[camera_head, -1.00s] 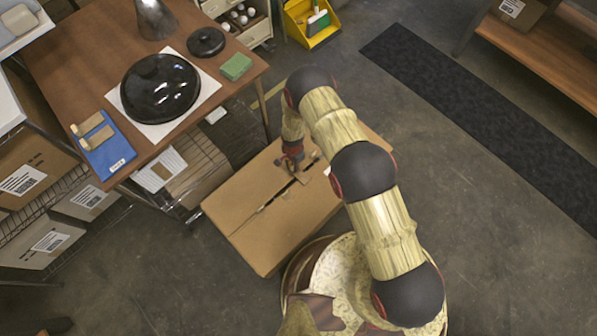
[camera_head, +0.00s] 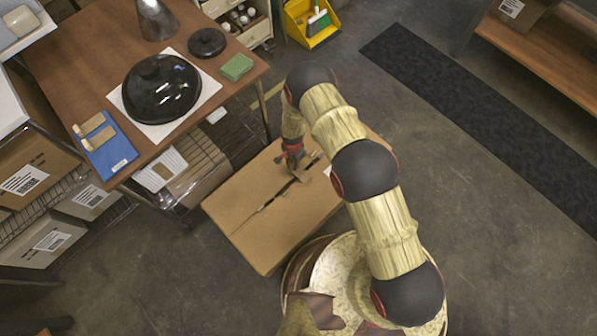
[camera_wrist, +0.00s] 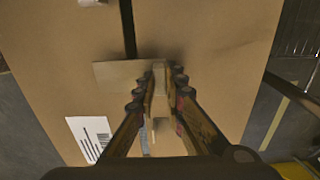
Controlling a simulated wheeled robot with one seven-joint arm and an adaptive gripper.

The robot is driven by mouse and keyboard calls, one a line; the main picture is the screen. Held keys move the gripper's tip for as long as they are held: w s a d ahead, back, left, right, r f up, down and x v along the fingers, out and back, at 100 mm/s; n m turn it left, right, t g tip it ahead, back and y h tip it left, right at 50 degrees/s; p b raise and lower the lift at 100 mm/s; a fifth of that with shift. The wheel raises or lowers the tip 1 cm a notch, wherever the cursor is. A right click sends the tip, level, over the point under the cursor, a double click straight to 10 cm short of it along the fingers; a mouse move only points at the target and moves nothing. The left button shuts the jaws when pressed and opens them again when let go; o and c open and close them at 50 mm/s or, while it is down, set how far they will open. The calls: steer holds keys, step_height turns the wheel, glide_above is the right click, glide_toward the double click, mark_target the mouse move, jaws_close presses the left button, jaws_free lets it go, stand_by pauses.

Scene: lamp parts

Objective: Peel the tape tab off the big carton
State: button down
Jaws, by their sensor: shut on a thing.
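The big carton (camera_head: 262,232) sits on the floor, with a dark seam along its top. In the wrist view its brown top (camera_wrist: 215,40) fills most of the picture. The tape tab (camera_wrist: 118,76) is a tan strip lying across the seam's near end. My gripper (camera_wrist: 161,72) is shut on the tab's right end, with its fingertips close to the carton top. In the head view my gripper (camera_head: 294,166) is over the seam, toward the carton's far side. My arm hides the carton's right part.
A wooden table (camera_head: 70,62) stands left of the carton, holding a black dome (camera_head: 160,88), a blue folder (camera_head: 106,148) and a green sponge (camera_head: 237,67). A wire rack (camera_head: 205,160) stands close to the carton's far left.

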steer(key=shift+r+p, duration=1.75)
steer(key=shift+r, duration=1.3)
steer(key=shift+n, duration=0.3)
